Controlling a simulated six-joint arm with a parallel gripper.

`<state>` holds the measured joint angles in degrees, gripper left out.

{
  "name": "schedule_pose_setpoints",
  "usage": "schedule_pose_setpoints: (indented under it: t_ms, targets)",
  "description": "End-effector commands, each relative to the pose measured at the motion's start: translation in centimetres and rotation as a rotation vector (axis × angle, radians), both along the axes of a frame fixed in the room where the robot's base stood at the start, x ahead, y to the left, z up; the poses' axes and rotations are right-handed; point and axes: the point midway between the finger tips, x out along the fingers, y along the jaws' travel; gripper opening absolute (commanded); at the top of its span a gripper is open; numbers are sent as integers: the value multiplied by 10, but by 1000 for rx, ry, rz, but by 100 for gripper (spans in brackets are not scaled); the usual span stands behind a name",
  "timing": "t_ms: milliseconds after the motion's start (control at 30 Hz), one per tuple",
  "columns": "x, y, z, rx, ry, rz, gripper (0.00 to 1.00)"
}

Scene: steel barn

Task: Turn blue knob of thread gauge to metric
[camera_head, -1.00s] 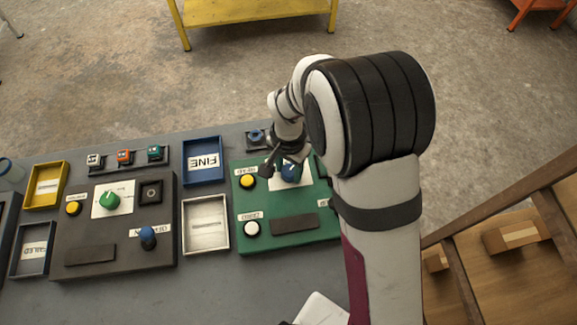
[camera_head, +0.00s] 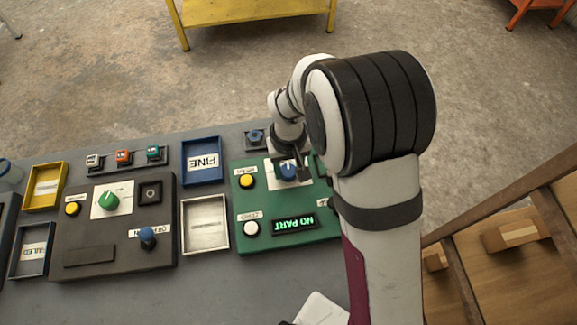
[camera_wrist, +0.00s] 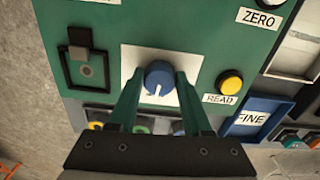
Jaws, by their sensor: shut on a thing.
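The thread gauge is a green panel (camera_head: 275,225) at the right of the bench. Its blue knob (camera_wrist: 158,78) sits on a white plate, with a white pointer line facing toward my gripper in the wrist view. In the head view the blue knob (camera_head: 287,171) is partly hidden by my gripper. My gripper (camera_wrist: 160,95) is shut on the blue knob, one finger on each side. The panel's display (camera_head: 295,225) is lit green and reads "NO PART". The markings around the knob are mostly hidden or too small to read.
A yellow button (camera_wrist: 230,83) labelled READ is beside the knob. A white button (camera_head: 251,228) labelled ZERO is on the same panel. A blue FINE tray (camera_head: 203,180) and a grey panel (camera_head: 118,240) with a green knob stand to the left. A black switch frame (camera_wrist: 88,70) is near the fingers.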

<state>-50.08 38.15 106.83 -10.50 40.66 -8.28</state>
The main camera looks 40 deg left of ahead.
Motion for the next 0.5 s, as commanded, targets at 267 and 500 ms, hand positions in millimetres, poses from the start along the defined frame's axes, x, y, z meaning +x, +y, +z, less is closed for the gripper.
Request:
schedule_pose_setpoints:
  t_ms: [267, 500]
  targets:
    - [0, 0, 1, 0, 0, 83, 0]
    - [0, 0, 1, 0, 0, 103, 0]
